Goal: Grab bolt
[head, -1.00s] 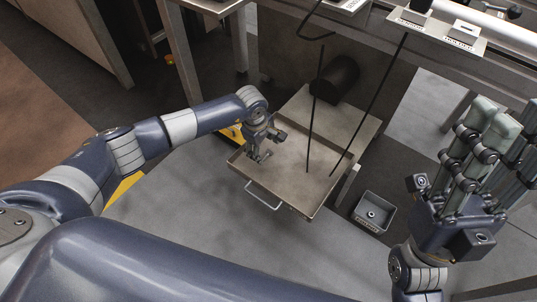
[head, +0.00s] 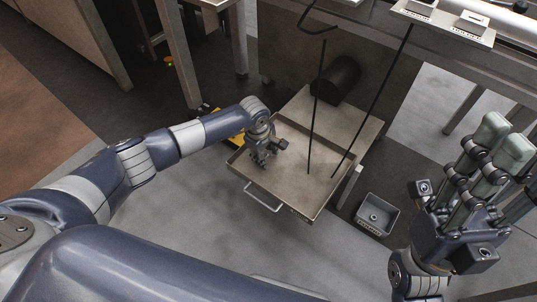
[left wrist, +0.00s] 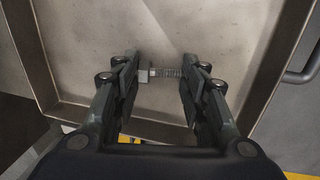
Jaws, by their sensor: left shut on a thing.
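A threaded metal bolt with a hex head (left wrist: 163,72) lies crosswise between the fingers of my left gripper (left wrist: 160,78) in the left wrist view. The fingers are shut on its two ends, just over the bare metal floor of a shallow tray (left wrist: 210,40). In the head view, my left gripper (head: 262,158) is low inside the left part of this tray (head: 300,190), and the bolt is too small to make out there. My right gripper (head: 497,145) is raised at the right, with its fingers extended, open and empty.
A small grey bin (head: 376,215) with a small item in it stands on the floor right of the tray. A table (head: 470,70) with labelled plates runs along the back right.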

